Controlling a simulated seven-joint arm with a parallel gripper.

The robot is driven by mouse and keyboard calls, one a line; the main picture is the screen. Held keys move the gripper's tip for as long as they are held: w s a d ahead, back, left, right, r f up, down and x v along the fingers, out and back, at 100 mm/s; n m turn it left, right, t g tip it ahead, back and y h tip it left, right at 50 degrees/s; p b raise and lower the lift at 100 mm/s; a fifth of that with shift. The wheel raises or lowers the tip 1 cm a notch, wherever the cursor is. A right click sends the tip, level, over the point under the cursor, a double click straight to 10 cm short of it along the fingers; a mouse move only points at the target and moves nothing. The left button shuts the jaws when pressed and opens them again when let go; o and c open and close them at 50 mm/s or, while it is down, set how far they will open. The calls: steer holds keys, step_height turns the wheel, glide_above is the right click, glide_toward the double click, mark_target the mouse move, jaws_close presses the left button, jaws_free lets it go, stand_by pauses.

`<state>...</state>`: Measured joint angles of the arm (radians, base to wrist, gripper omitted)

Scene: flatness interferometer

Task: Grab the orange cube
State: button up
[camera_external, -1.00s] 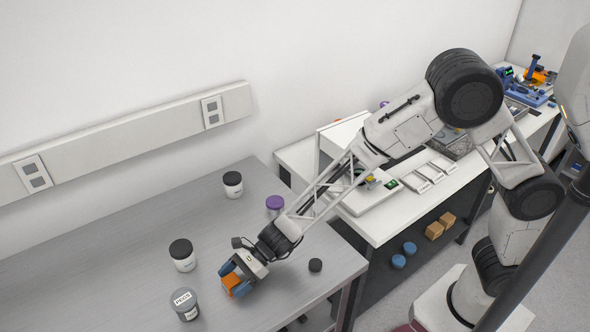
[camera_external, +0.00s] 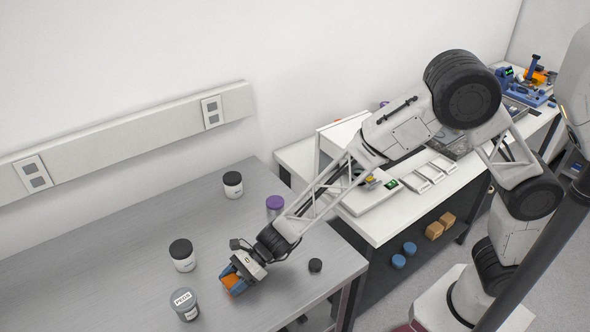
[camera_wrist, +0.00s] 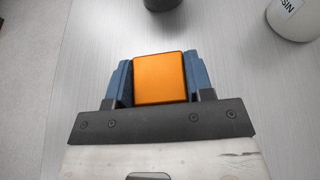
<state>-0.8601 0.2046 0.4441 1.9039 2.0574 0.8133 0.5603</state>
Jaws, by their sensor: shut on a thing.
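The orange cube (camera_wrist: 160,78) sits between the two blue fingers of my gripper (camera_wrist: 160,80) in the wrist view, with a finger against each side. In the external view the orange cube (camera_external: 233,282) shows at the end of my arm, partly covered by my gripper (camera_external: 236,278). My gripper is shut on the cube, low over the grey metal table (camera_external: 120,285). I cannot tell whether the cube touches the tabletop.
A grey-lidded jar (camera_external: 185,303) and a black-lidded jar (camera_external: 183,256) stand left of my gripper. Another black-lidded jar (camera_external: 233,184) and a purple-lidded jar (camera_external: 274,205) stand farther back. A small black object (camera_external: 315,265) lies to the right, near the table edge.

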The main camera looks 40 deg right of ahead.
mark_target(231, 280)
steer(key=shift+c, duration=0.9)
steer(key=shift+r, duration=0.1)
steer(key=shift+r, duration=0.7)
step_height(231, 280, up, 2)
steer(key=shift+r, duration=0.1)
steer(key=s+d, duration=0.2)
steer(key=d, duration=0.2)
steer(key=s+d, duration=0.3)
steer(key=d, duration=0.1)
steer(key=s+d+r, duration=0.1)
steer(key=s+d, duration=0.2)
steer(key=shift+d, duration=0.4)
steer(key=shift+s+d+r, duration=0.1)
steer(key=shift+s+d, duration=0.4)
steer(key=shift+d, duration=0.25)
